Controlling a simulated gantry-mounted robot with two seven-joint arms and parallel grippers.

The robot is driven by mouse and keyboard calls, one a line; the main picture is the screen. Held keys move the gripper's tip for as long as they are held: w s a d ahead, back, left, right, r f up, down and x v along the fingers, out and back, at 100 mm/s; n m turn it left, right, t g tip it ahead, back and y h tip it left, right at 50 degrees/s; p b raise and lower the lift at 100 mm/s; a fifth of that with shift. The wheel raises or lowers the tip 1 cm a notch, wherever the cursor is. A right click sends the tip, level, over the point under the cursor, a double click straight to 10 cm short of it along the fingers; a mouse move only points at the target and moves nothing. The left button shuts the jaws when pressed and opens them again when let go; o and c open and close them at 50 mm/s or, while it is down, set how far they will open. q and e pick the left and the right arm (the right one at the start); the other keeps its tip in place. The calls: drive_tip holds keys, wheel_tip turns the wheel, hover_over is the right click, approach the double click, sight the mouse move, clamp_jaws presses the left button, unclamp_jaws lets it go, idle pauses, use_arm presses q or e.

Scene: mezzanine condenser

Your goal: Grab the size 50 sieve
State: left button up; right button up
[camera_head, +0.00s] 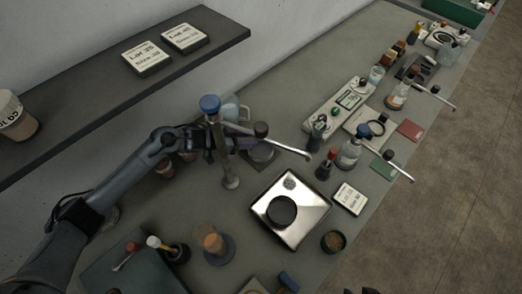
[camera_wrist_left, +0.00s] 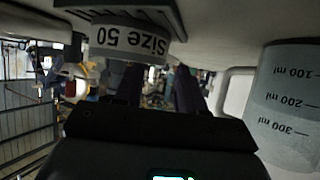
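The size 50 sieve (camera_wrist_left: 128,40) shows at the top of the left wrist view, with a white band whose "Size 50" lettering is upside down. In the head view I cannot pick it out for sure. My left gripper (camera_head: 222,143) is over the back of the bench below the shelf. In the left wrist view its two dark fingers (camera_wrist_left: 157,88) stand apart with a gap between them. The sieve is close beyond the fingers, partly overlapped by one; I cannot tell whether they touch it. My right gripper is not clearly in view.
A graduated beaker (camera_wrist_left: 285,105) is close at the right in the left wrist view. A dark shelf (camera_head: 100,106) with two lot cards and a jar (camera_head: 17,117) overhangs the bench's back left. A shiny square plate (camera_head: 303,217), bottles and instruments crowd the bench.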

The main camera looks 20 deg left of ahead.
use_arm(q)
drive_tip(key=shift+x, duration=0.8)
drive_tip(key=c, duration=0.7)
clamp_jaws()
